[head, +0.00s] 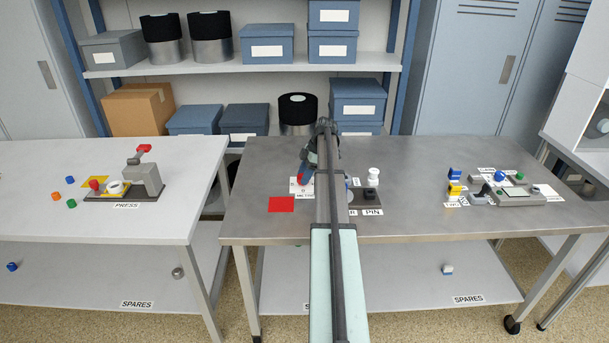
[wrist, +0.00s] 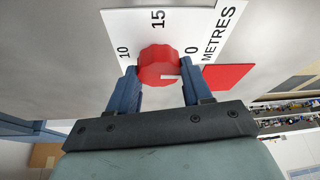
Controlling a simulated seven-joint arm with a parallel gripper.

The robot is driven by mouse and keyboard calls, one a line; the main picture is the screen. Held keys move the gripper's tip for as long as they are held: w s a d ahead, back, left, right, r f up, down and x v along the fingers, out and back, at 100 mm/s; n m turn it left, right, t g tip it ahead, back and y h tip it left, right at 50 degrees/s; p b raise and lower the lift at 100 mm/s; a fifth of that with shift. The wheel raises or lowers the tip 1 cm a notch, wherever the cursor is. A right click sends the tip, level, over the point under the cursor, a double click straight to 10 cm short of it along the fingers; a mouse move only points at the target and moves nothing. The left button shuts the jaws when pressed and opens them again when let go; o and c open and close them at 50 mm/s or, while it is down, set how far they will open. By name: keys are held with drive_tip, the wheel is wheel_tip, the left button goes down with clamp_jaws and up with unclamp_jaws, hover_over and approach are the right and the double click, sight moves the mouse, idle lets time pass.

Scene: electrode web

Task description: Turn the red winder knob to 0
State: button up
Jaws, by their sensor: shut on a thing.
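The red winder knob (wrist: 160,62) sits on a white dial plate (wrist: 200,22) marked 10, 15, 0 and METRES in the wrist view. A short white pointer line on the knob runs toward the right finger, on the side of the 0. I cannot tell whether it lines up exactly with the 0. My gripper (wrist: 159,74) has one blue finger on each side of the knob and is shut on it. In the head view the dial plate (head: 294,190) shows beside my arm, which partly hides this area.
A red square (head: 281,204) lies on the grey table just in front of the dial plate. A PIN block (head: 371,194) and a white peg (head: 374,174) stand right of my arm. Blocks and a grey device (head: 520,197) sit farther right. The table's left part is clear.

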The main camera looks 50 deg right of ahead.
drive_tip(key=shift+n, duration=0.5)
drive_tip(key=o, duration=1)
drive_tip(key=shift+o, duration=0.2)
drive_tip(key=v, duration=1.4)
drive_tip(key=shift+w, duration=0.25)
